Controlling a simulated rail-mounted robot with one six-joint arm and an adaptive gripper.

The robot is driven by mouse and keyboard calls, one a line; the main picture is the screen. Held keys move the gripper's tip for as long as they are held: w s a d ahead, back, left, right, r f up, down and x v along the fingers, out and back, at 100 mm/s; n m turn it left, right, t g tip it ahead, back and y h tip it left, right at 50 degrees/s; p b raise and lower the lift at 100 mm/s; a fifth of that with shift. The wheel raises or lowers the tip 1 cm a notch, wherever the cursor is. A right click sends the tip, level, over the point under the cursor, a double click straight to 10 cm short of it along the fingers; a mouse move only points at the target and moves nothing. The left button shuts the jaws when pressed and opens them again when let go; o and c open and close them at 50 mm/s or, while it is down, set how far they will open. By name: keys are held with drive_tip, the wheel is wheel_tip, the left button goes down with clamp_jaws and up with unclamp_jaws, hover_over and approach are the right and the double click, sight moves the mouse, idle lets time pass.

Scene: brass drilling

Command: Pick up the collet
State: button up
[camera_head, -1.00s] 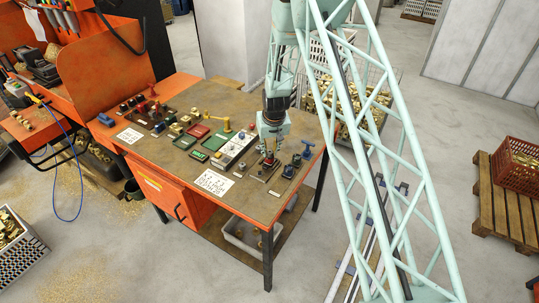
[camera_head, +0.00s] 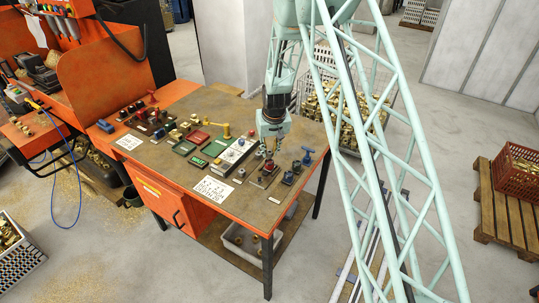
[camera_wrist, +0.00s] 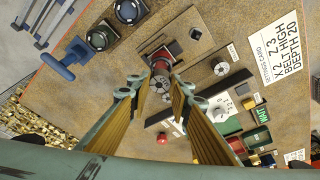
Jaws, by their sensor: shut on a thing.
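The collet (camera_wrist: 160,66) shows in the wrist view as a small round reddish and grey metal piece between my fingertips. It appears over or close to a dark square fixture with a red part (camera_wrist: 168,50); I cannot tell whether they touch. My gripper (camera_wrist: 160,86) is shut on the collet, with its two yellow-padded fingers on either side. In the head view my gripper (camera_head: 268,156) points down over the right part of the workbench (camera_head: 252,208). There the collet is too small and too hidden to make out clearly.
A blue-handled clamp (camera_head: 307,158) stands right of my gripper. A brass-filled wire basket (camera_head: 350,110) stands behind.

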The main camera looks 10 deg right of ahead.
drive_tip(key=s+d+b, duration=0.1)
drive_tip(key=s+b, duration=0.2)
drive_tip(key=s, duration=0.4)
drive_tip(key=s+d+r+b, duration=0.1)
drive_tip(key=s+d+b, duration=0.1)
drive_tip(key=s, duration=0.6)
drive_tip(key=shift+s+d+r+b, duration=0.2)
drive_tip(key=shift+d+b, duration=0.1)
drive_tip(key=shift+b, duration=0.4)
